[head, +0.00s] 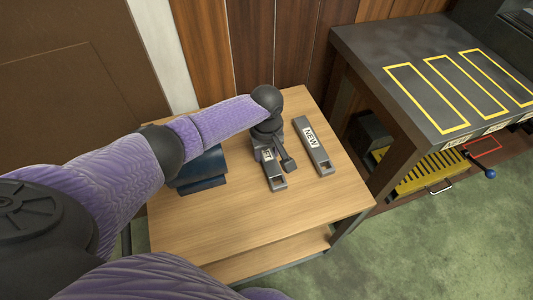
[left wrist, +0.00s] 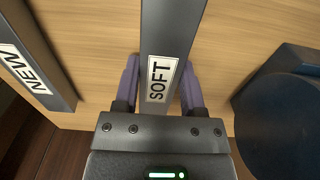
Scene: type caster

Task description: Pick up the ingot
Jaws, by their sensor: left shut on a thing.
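A grey bar-shaped ingot labelled SOFT (left wrist: 165,35) lies between the fingers of my left gripper (left wrist: 160,75) in the left wrist view. In the head view this ingot (head: 277,184) is partly hidden under my left gripper (head: 273,158), which comes down from above over the table. The left gripper is shut on this ingot, across its label. I cannot tell whether the ingot is touching the table. A second grey ingot labelled NEW (head: 314,146) lies to its right, apart from the gripper; it shows at the left in the left wrist view (left wrist: 35,55). My right gripper is not in view.
The wooden table (head: 230,230) has clear room at the front. A dark blue object (head: 203,172) sits left of the gripper, partly behind my arm. A dark bench (head: 405,60) with yellow outlined rectangles stands at the right. A yellow slatted unit (head: 425,173) is below it.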

